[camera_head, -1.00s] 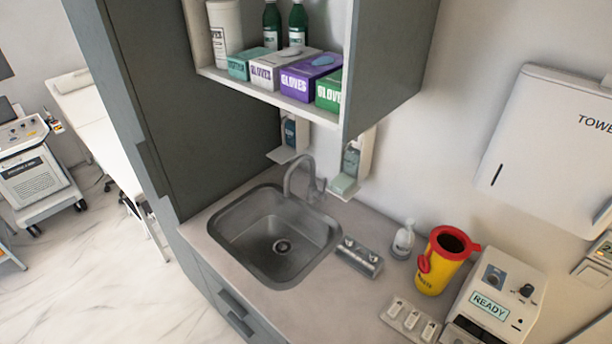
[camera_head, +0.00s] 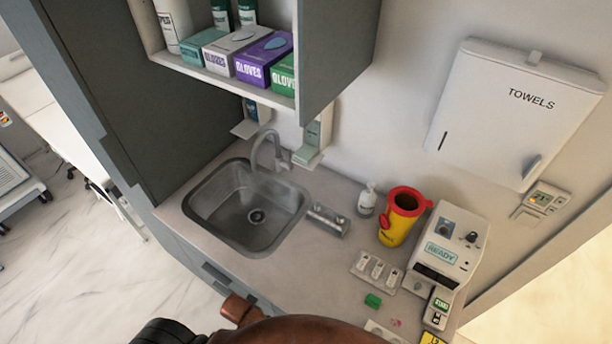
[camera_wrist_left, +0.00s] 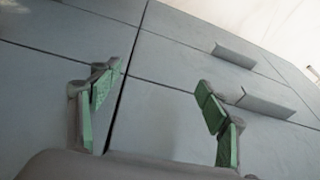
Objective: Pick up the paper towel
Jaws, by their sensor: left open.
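The white towel dispenser (camera_head: 515,110), marked TOWELS, hangs on the wall at the upper right of the head view. I cannot make out a loose paper towel in either view. My left gripper (camera_wrist_left: 152,82) shows in the left wrist view with its green-padded fingers spread apart and nothing between them. It is in front of grey cabinet fronts with handles, away from the dispenser. My right gripper is in neither view.
The counter holds a steel sink (camera_head: 247,207), a yellow and red waste bin (camera_head: 397,220), a soap bottle (camera_head: 367,199) and a white device (camera_head: 446,247) marked READY. An open wall cabinet with glove boxes (camera_head: 262,57) overhangs the sink. Bare floor lies left.

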